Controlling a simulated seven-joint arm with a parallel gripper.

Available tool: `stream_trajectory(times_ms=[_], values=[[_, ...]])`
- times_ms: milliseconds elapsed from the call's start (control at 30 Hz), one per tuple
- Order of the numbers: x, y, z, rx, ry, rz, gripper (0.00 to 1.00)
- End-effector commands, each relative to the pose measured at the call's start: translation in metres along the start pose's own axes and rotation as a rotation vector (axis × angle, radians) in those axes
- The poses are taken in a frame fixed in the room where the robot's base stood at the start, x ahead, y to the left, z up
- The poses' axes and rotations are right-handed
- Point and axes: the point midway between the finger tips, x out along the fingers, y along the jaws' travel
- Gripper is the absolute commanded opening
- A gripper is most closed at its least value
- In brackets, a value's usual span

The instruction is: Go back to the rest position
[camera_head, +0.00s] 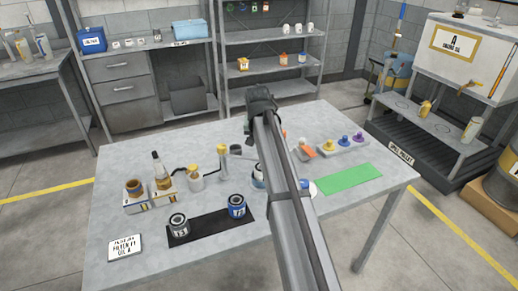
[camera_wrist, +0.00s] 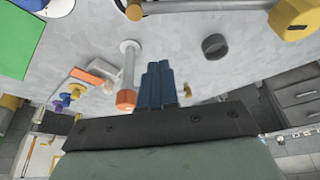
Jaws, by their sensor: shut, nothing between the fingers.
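My gripper shows in the wrist view (camera_wrist: 158,84) as dark blue fingers pressed together, with nothing between them. In the head view my arm reaches up from the bottom edge over the table (camera_head: 120,215). Its dark end (camera_head: 262,100) is above the table's far edge, apart from the things on the top. My arm hides part of the middle of the table and some things there.
A black mat (camera_head: 207,228) holds a grey can (camera_head: 179,225) and a blue can (camera_head: 237,206). A yellow-capped bottle (camera_head: 195,180) and a dark ring (camera_head: 236,149) stand left of my arm.

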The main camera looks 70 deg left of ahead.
Motion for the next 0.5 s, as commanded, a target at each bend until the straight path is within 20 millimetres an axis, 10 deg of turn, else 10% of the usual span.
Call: stream_trajectory(times_ms=[500], values=[[-0.077, -0.003, 0.002, 0.0, 0.0, 0.0, 0.0]])
